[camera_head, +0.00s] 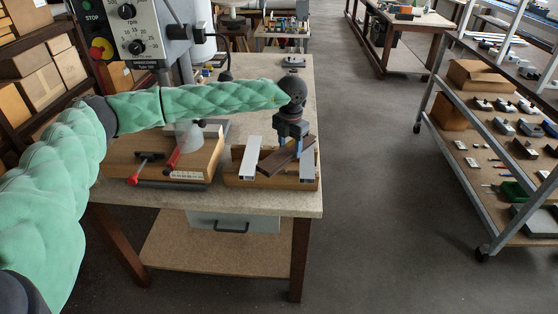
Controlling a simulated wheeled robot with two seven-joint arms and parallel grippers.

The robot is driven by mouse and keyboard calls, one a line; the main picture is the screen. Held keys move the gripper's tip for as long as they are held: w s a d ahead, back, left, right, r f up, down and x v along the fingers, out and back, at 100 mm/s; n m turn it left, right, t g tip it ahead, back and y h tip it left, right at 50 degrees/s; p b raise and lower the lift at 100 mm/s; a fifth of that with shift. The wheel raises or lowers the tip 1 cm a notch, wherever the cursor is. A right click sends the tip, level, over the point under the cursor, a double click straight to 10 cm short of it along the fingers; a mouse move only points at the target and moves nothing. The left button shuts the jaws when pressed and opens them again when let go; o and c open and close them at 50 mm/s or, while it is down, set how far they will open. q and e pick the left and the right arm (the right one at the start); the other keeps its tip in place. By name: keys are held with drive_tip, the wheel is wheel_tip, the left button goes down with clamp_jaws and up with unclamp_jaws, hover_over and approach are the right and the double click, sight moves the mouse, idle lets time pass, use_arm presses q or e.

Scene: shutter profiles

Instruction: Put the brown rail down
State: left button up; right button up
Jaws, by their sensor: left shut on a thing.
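The brown rail (274,163) lies at a slant in the shallow wooden tray (272,183) on the workbench. My left gripper (291,147) points down over the tray's back right part and is shut on the brown rail near its upper right end. I cannot tell whether the rail rests on the tray or is held just above it. A white rail (250,158) is left of it, and a pale grey rail (307,163) is right of it. My right gripper is not in view.
A drill press (138,30) stands on the bench behind my left arm. Left of the tray is a wooden board (140,172) with red-handled clamps (171,160). Bare bench top (273,203) runs along the front edge. A shelf rack (482,125) stands at right across open floor.

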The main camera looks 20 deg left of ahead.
use_arm(q)
drive_tip(key=n, duration=0.7)
idle(0.3)
